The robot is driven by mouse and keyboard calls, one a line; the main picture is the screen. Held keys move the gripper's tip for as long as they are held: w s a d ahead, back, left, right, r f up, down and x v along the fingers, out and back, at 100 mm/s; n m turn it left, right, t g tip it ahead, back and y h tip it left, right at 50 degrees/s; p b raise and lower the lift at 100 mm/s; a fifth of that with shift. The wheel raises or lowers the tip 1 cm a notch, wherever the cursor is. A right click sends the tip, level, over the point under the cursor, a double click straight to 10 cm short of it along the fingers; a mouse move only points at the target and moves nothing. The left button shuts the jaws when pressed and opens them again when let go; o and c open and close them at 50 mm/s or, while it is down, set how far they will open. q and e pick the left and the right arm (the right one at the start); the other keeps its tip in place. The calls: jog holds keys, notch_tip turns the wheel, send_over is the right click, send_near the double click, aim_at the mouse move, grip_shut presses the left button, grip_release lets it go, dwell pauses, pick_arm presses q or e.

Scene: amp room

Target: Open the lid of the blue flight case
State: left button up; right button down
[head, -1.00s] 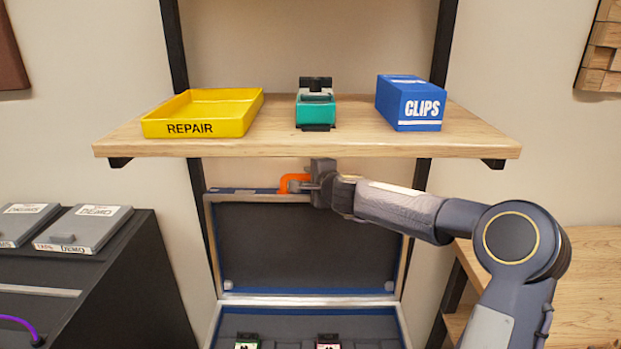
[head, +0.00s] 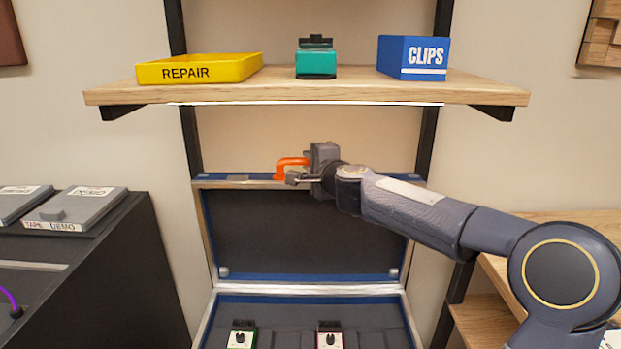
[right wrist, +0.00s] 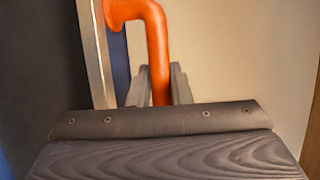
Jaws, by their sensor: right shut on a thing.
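The blue flight case (head: 215,315) stands below the wooden shelf with its lid (head: 300,232) raised, about upright, showing a dark padded inside and blue-and-metal edges. An orange handle (head: 290,163) sits on the lid's top edge. My right gripper (head: 300,178) is at that edge, shut on the orange handle. The right wrist view shows the handle (right wrist: 158,50) passing down between the fingers (right wrist: 158,88), beside the lid's metal edge (right wrist: 97,55). My left gripper is not in view.
The wooden shelf (head: 300,93) hangs above the lid, holding a yellow REPAIR tray (head: 245,72), a teal pedal (head: 316,63) and a blue CLIPS box (head: 400,62). Two pedals (head: 242,336) (head: 330,336) lie in the case. A black cabinet (head: 110,270) stands left, a wooden table (head: 560,218) right.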

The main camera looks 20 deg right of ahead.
jog(key=shift+s+a+f, duration=0.2)
jog(key=shift+s, duration=0.1)
jog(key=shift+s+r, duration=0.15)
jog(key=shift+r, duration=0.05)
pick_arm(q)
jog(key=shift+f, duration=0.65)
pick_arm(e)
jog(key=c, duration=1.3)
grip_release()
pick_arm(q)
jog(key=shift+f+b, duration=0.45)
jog(key=shift+b, duration=0.2)
pick_arm(e)
jog(key=s, duration=0.5)
jog(key=s+r, duration=0.1)
jog(key=s, duration=0.1)
jog(key=shift+s+a, duration=0.25)
jog(key=shift+s, duration=0.15)
